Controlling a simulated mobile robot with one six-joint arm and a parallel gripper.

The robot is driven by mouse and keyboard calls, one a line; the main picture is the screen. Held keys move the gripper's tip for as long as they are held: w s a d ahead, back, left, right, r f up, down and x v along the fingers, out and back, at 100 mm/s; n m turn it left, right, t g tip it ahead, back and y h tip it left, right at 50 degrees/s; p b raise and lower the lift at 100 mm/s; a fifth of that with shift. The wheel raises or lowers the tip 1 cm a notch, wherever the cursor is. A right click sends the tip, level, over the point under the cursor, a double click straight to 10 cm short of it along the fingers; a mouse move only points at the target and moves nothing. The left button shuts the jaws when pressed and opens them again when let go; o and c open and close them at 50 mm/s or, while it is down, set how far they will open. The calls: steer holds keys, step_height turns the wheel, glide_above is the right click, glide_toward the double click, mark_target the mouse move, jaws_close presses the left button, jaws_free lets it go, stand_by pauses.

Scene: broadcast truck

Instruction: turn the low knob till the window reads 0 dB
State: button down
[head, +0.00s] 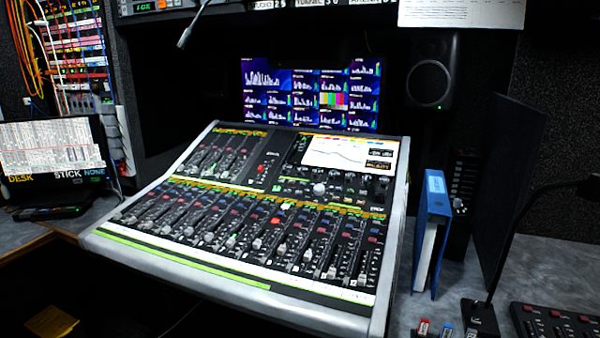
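A mixing console (235,285) with a pale frame stands tilted on the desk in the head view. Its bright screen (335,152) shows a curve. At the screen's right is a small dark readout window (380,153) with tiny text, too small for me to read surely. Several small knobs sit below and beside the screen. A larger pale knob (319,188) stands out under the screen. Their labels are too small to tell which is the low knob. My gripper is not in view.
A monitor (310,95) and a speaker (431,82) stand behind the console. A blue binder (432,232) stands close to its right side. A thin dark lamp arm (515,235) and a button panel (556,325) are at the lower right. The space above the console looks clear.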

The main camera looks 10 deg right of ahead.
steer(key=c, duration=1.7)
jaws_free()
steer(key=shift+a, duration=0.15)
